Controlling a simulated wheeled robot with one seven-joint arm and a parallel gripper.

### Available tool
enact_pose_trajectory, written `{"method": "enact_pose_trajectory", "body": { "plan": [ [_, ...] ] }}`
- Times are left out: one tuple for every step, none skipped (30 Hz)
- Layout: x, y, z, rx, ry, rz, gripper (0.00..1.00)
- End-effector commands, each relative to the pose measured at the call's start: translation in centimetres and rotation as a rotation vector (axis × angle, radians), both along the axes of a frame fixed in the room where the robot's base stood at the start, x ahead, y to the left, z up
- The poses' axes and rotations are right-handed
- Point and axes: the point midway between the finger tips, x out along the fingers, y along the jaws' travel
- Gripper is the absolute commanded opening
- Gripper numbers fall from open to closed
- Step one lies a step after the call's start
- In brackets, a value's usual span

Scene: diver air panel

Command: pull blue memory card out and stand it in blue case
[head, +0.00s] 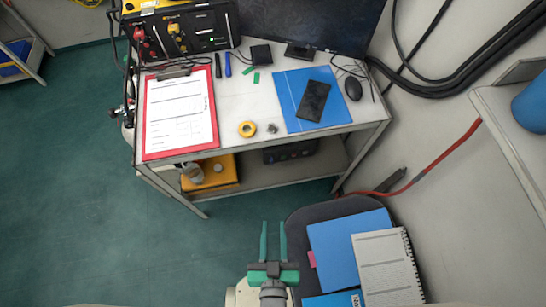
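My gripper (273,228) is at the bottom middle of the head view. Its two green fingers are parallel and apart, with nothing between them but the floor showing. It is in front of the table and left of the chair, away from the things on the tabletop. I cannot make out a blue memory card or a blue case for certain. A small black box (261,55) with a cable stands at the back of the white table (228,105). A small upright-looking blue item (228,65) and small green pieces (256,76) lie near it; they are too small to identify.
A red clipboard (148,125), yellow tape roll (247,129), blue folder (335,112) with a black slab (313,101), mouse (353,88) and monitor (310,20) occupy the table. A chair (293,240) holds folders and a notebook (388,265). Green floor (90,200) is clear at left.

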Motion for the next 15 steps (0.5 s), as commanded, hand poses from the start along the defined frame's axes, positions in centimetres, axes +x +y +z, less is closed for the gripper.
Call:
{"method": "enact_pose_trajectory", "body": {
  "plan": [
    [1.2, -0.1, -1.6, -0.005, 0.022, 0.000, 0.30],
    [1.7, -0.1, -2.6, -0.008, 0.041, 0.002, 0.30],
    [2.4, -0.2, -3.8, -0.011, 0.064, 0.003, 0.30],
    [3.0, -0.2, -4.8, -0.014, 0.082, 0.003, 0.30],
    [3.5, -0.3, -5.6, -0.017, 0.099, 0.005, 0.30],
    [4.3, -0.3, -6.8, -0.020, 0.123, 0.006, 0.30],
    [4.9, -0.3, -7.7, -0.023, 0.140, 0.008, 0.30],
    [5.5, -0.4, -8.5, -0.026, 0.158, 0.010, 0.30],
    [6.3, -0.4, -9.5, -0.028, 0.181, 0.011, 0.30],
    [6.9, -0.5, -10.3, -0.031, 0.199, 0.013, 0.30],
    [7.5, -0.5, -11.1, -0.033, 0.216, 0.015, 0.30],
    [8.4, -0.5, -12.1, -0.036, 0.241, 0.018, 0.30],
    [9.0, -0.6, -12.7, -0.038, 0.258, 0.020, 0.30],
    [9.7, -0.6, -13.4, -0.039, 0.275, 0.023, 0.30],
    [10.6, -0.6, -14.3, -0.041, 0.298, 0.026, 0.30]
  ]
}}
